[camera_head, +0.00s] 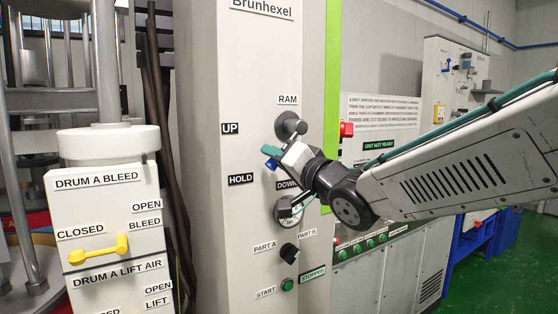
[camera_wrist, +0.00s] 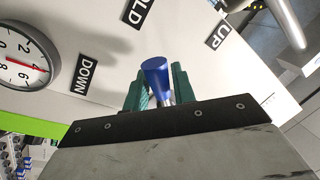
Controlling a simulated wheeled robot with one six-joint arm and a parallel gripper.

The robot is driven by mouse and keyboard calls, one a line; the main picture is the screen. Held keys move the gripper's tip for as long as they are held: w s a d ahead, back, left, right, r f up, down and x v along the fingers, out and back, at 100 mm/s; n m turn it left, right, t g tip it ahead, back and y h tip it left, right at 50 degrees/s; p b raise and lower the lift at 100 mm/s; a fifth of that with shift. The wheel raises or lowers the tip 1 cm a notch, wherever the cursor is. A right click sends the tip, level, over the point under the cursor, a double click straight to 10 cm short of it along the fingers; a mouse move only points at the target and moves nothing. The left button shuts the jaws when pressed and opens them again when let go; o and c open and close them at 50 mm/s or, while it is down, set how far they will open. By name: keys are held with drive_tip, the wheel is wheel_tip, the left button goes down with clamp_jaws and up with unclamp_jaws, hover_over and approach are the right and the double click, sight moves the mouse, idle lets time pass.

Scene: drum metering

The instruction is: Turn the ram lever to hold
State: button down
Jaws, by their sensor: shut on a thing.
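The ram lever's dark round hub (camera_head: 290,125) sits on the grey panel under the RAM label (camera_head: 288,99). Its blue knob (camera_head: 271,163) shows below and left of the hub, and in the wrist view (camera_wrist: 155,68) it stands between my green fingers. My gripper (camera_head: 269,156) is shut on this knob. UP (camera_head: 230,128) is left of the hub, HOLD (camera_head: 240,180) is lower left and DOWN (camera_head: 287,184) is below. In the head view the knob lies in the direction between HOLD and DOWN. My gripper hides most of the lever's arm.
A pressure gauge (camera_wrist: 22,58) is below the lever, partly behind my wrist in the head view. Below are a black selector knob (camera_head: 289,250) and a green start button (camera_head: 288,284). A white box with a yellow valve handle (camera_head: 98,250) stands at the left.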

idle(0.4)
drive_tip(key=c, duration=1.2)
unclamp_jaws()
drive_tip(key=v, duration=0.7)
drive_tip(key=shift+s+d, duration=0.25)
drive_tip(key=shift+s, duration=0.1)
